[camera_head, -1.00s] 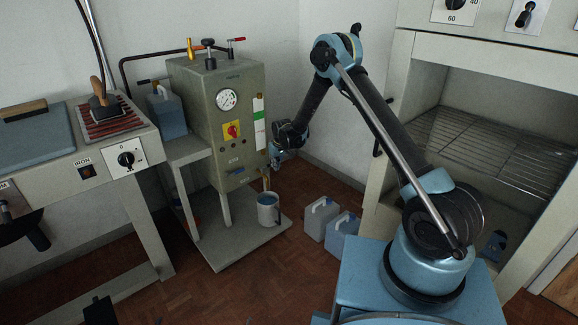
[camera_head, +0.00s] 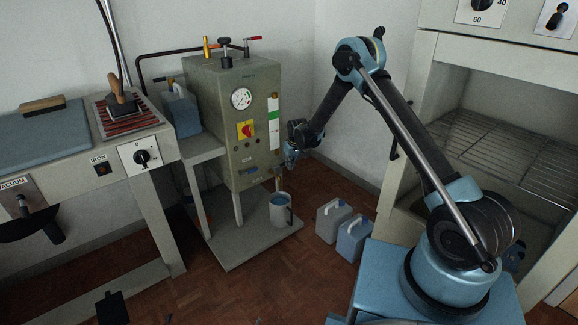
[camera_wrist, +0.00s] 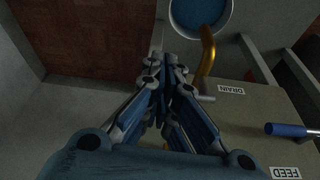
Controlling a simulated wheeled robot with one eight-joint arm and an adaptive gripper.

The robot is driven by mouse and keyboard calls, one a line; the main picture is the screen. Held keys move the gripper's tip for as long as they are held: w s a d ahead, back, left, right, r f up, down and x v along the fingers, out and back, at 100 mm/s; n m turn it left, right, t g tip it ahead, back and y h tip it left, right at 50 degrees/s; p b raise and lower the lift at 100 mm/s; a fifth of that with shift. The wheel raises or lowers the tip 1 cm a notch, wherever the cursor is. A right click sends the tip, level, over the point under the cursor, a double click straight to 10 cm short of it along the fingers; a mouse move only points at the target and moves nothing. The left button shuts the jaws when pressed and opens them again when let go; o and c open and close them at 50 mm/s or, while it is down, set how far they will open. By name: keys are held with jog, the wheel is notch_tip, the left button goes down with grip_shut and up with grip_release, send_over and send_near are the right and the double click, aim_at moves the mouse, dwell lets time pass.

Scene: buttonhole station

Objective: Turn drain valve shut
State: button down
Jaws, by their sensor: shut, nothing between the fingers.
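The drain valve is at the lower front of the grey-green boiler cabinet (camera_head: 262,95). In the wrist view its bent brass outlet pipe (camera_wrist: 208,52) runs beside the DRAIN label (camera_wrist: 231,89), with a short grey stub (camera_wrist: 206,98) close to my fingers. Whether this stub is the valve handle I cannot tell. My gripper (camera_wrist: 168,62) is shut and empty, just left of the pipe in the wrist view. Contact with the valve cannot be made out. In the head view my gripper (camera_head: 291,160) is at the cabinet's lower right front.
A jug (camera_head: 280,212) of bluish liquid stands below the outlet on the low platform. The blue FEED handle (camera_wrist: 287,130) is close beside the drain. Two canisters (camera_head: 332,220) stand on the floor right of the platform. A wire-rack cabinet (camera_head: 425,75) is at the right.

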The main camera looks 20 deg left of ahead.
jog(key=s+d+r, duration=0.3)
jog(key=d+r, duration=0.2)
jog(key=r, duration=0.5)
jog(key=shift+s+d+r, duration=0.15)
jog(key=shift+s+d, duration=0.15)
jog(key=shift+d, duration=0.1)
